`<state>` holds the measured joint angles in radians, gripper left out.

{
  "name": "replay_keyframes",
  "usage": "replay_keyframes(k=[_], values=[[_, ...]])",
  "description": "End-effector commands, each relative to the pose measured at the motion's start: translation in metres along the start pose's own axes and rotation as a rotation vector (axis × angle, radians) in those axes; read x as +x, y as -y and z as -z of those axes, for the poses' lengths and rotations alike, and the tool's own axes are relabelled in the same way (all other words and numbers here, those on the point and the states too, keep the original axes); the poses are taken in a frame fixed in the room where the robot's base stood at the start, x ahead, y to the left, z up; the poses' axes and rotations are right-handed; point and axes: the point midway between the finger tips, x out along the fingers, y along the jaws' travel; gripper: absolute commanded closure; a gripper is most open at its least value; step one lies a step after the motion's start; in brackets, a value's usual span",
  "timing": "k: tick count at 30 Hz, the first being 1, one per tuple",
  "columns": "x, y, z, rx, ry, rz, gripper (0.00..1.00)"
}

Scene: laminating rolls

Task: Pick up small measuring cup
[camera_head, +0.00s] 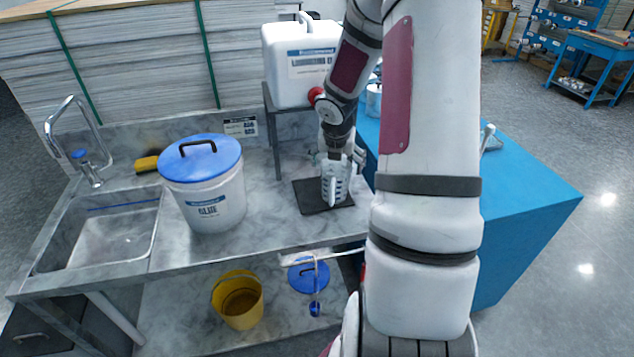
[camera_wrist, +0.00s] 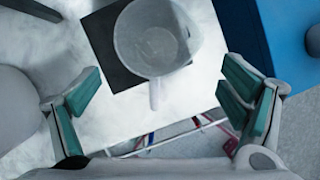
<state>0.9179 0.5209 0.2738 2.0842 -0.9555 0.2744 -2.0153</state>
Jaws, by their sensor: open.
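The small measuring cup (camera_head: 335,182) is a clear, graduated cup standing upright on a dark square mat (camera_head: 309,198) on the marble counter. In the wrist view the cup (camera_wrist: 155,40) shows from above at the top middle, with its handle (camera_wrist: 155,95) pointing down toward my gripper. My gripper (camera_head: 338,158) is at the cup in the head view, partly overlapping it. In the wrist view my gripper (camera_wrist: 160,105) is open, with green-padded fingers on either side of the handle and apart from it. Nothing is held.
A white bucket with a blue lid (camera_head: 207,185) stands left of the mat, beside the sink (camera_head: 115,235). A white canister (camera_head: 300,62) sits on a raised stand behind. A blue table (camera_head: 530,205) adjoins on the right. A yellow bucket (camera_head: 238,298) is on the lower shelf.

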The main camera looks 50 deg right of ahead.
Motion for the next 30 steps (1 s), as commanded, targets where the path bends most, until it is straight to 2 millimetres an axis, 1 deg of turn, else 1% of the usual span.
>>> replay_keyframes(k=[11,15,18,21,28,29,30], values=[[0.036,-0.003,0.001,0.002,-0.004,0.003,0.09],[0.058,-0.007,0.000,0.002,-0.005,0.003,0.09],[0.069,-0.007,-0.001,0.003,-0.003,0.003,0.09],[0.074,-0.006,0.000,0.003,-0.003,0.003,0.09],[0.075,-0.005,-0.001,0.004,-0.002,0.003,0.09],[0.075,-0.005,-0.001,0.004,-0.002,0.003,0.14],[0.075,-0.005,-0.001,0.004,-0.002,0.003,0.23]])
